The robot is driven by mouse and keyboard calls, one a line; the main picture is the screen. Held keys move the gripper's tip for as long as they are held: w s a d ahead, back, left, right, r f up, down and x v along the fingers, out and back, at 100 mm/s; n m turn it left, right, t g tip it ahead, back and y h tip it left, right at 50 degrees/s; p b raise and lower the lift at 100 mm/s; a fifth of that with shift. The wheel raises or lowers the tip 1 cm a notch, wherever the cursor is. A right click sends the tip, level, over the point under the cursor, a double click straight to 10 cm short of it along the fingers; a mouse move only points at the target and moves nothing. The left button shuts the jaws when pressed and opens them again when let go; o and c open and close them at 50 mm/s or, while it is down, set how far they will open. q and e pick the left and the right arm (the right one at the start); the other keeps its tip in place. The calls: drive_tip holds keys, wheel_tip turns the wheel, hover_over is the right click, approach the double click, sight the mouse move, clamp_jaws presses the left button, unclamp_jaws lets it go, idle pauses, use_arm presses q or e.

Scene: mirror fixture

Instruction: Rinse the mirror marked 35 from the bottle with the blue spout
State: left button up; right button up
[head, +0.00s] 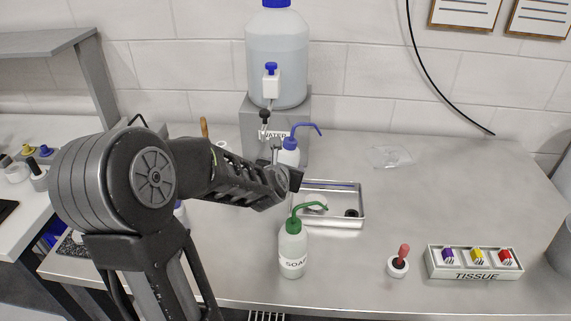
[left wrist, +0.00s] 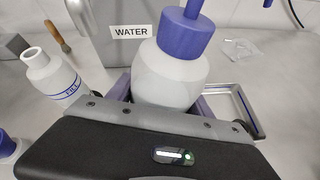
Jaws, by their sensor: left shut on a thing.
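The white bottle with the blue spout (head: 289,157) stands upright in front of the water tank. My left gripper (head: 287,176) is shut around its body, and in the left wrist view the bottle (left wrist: 170,75) sits between the fingers of my left gripper (left wrist: 165,103). Whether its base touches the bench is hidden. No mark 35 is readable. My right gripper is not in view.
A green-spout soap bottle (head: 292,255) stands close in front of the tray. Behind is a water tank (head: 277,60) on a grey stand. A red-bulb dropper (head: 401,257) and a tissue box (head: 474,263) are at right. A bottle marked FILL (left wrist: 55,75) stands left of the gripper.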

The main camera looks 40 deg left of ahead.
use_arm(q)
drive_tip(key=shift+f+b, duration=0.3)
drive_tip(key=shift+f, duration=0.7)
drive_tip(key=shift+b, duration=0.4)
drive_tip(key=shift+o, duration=1.3)
clamp_jaws()
